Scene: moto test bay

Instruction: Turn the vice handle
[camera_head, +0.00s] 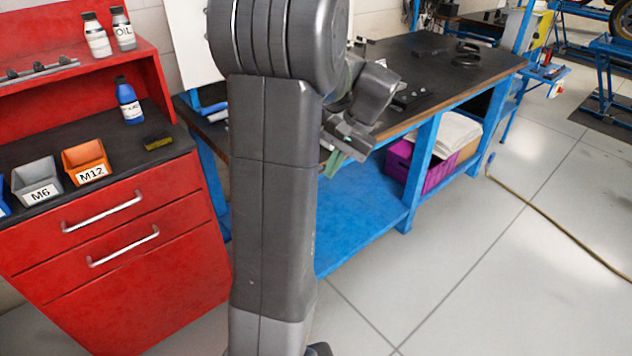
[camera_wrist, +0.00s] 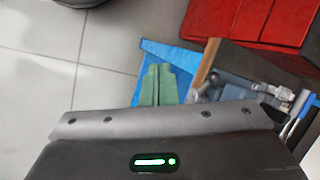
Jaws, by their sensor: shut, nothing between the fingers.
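My gripper (camera_wrist: 158,68) shows in the wrist view as two green fingers side by side, shut and empty. In the head view its green fingers (camera_head: 334,160) hang by the workbench's front edge, partly hidden by my arm. In the wrist view, a grey-blue metal body with a bright metal part (camera_wrist: 279,91) lies to the right of the fingers, by the bench's wooden edge. It may be the vice, but the grey bar of my wrist covers much of it. I cannot make out its handle clearly. The fingers appear apart from it. In the head view my arm hides that area.
The workbench (camera_head: 478,75) has a dark top, blue legs and a blue lower shelf. A purple crate (camera_head: 440,172) stands on the shelf. A red cabinet (camera_head: 150,270) with bins and bottles is at left. A hose (camera_head: 560,235) crosses the open floor at right.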

